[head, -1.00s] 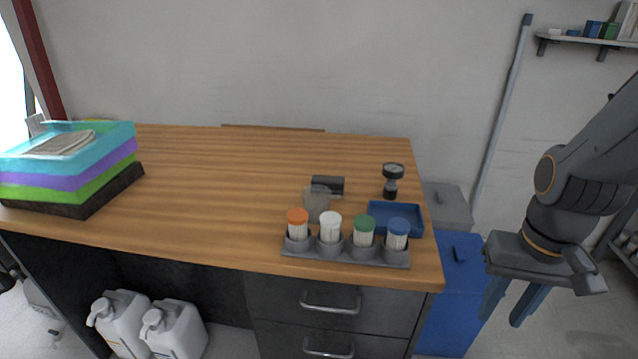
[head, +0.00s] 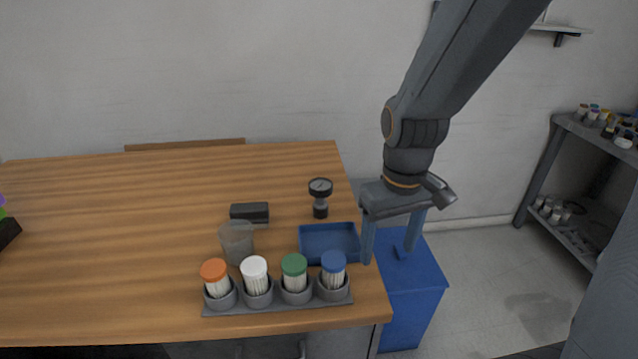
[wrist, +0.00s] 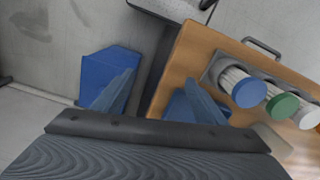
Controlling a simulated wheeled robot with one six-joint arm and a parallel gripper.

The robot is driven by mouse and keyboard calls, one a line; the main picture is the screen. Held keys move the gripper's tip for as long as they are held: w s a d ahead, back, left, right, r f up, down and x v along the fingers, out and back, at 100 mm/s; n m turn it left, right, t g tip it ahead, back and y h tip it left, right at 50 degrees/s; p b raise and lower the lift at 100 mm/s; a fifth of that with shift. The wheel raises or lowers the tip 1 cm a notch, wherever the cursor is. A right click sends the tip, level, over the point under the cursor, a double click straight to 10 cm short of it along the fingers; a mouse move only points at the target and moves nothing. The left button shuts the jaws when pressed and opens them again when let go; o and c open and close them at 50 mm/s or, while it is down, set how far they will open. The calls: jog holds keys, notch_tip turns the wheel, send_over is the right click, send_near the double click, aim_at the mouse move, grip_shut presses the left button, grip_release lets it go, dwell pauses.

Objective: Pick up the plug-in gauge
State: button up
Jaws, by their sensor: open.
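The plug-in gauge (head: 320,197) stands upright on the wooden table, near its right edge and behind the blue tray. It has a round dark dial on top and a dark base. My gripper (head: 387,256) is open and empty, pointing down at the table's right edge, to the right of the gauge and in front of it. In the wrist view, my gripper's two blue fingers (wrist: 165,95) are spread with nothing between them. I cannot make out the gauge in the wrist view.
The blue tray (head: 329,228) lies in front of the gauge. A grey rack (head: 277,301) holds orange, white, green and blue capped tubes. A cloudy cup (head: 237,243) and black block (head: 250,212) stand to the left. A blue bin (head: 428,290) stands beside the table.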

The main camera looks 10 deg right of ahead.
aim_at(322, 184)
jog(key=w+a+r+n+p, duration=0.2)
jog(key=w+a+n, duration=0.1)
jog(key=w+n, duration=0.2)
jog(key=w+a+r+n+p, duration=0.2)
jog(key=w+a+n+p, duration=0.1)
jog(key=w, duration=0.4)
jog(key=w+a+r+n+p, duration=0.2)
jog(key=w+a+n, duration=0.2)
jog(key=w+n, duration=0.2)
jog(key=shift+w+a+n, duration=0.1)
jog(key=shift+a+n, duration=0.15)
jog(key=shift+n, duration=0.35)
jog(key=shift+w+a+f+p, duration=0.1)
jog(key=shift+a+f+p, duration=0.05)
jog(key=shift+f+p, duration=0.3)
jog(key=shift+a+f+p, duration=0.2)
jog(key=shift+f+p, duration=1.2)
jog(key=shift+f, duration=2.05)
jog(key=c, duration=1.2)
jog(key=shift+r, duration=0.15)
